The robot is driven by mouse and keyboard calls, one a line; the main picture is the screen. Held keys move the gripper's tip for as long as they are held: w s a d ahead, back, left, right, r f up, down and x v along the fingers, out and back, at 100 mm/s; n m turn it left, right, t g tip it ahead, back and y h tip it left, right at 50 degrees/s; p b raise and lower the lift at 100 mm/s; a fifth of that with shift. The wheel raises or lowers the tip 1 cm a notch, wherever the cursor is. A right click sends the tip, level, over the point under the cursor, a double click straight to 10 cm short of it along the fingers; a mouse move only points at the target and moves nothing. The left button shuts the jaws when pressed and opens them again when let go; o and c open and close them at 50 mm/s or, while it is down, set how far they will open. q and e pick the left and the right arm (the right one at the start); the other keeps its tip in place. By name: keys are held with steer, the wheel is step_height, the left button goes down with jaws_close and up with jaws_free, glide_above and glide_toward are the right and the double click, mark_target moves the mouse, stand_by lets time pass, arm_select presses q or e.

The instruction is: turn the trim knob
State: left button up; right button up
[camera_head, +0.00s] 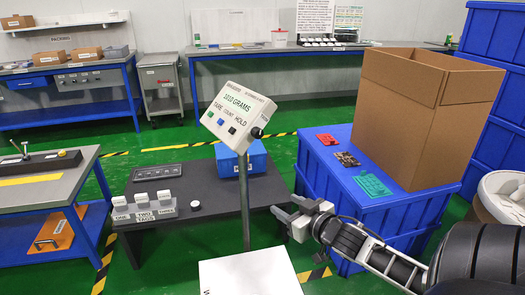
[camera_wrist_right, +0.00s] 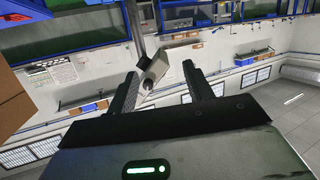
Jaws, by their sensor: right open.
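The indicator box (camera_head: 238,116) is a pale tilted panel on a grey post, reading "1010 GRAMS", with TARE, COUNT and HOLD buttons. A small black knob (camera_head: 256,132) sticks out of its right side; I take it as the trim knob. My right gripper (camera_head: 284,207) is open and empty, below and to the right of the box, apart from the knob. In the right wrist view, the box (camera_wrist_right: 154,68) shows between the open fingers (camera_wrist_right: 160,72), further off, with the knob (camera_wrist_right: 147,85) facing me. My left gripper is not in view.
A white scale platform (camera_head: 250,277) stands at the post's foot. A dark table (camera_head: 150,220) behind holds white-topped tag holders and a blue bin (camera_head: 241,160). At right, a blue crate (camera_head: 340,220) carries a large cardboard box (camera_head: 425,110) close to my right arm.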

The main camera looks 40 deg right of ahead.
mark_target(260, 136)
steer(key=w+d+r+t+b, duration=0.1)
steer(key=w+d+r+t, duration=0.25)
steer(key=d+r, duration=0.45)
steer(key=shift+m+g+h, duration=0.3)
steer(key=shift+m+g, duration=0.1)
steer(key=shift+g, duration=0.05)
steer(key=w, duration=1)
steer(key=w+d+r+b, duration=0.1)
steer(key=w, duration=0.4)
steer(key=shift+w, duration=0.2)
steer(key=c, duration=1)
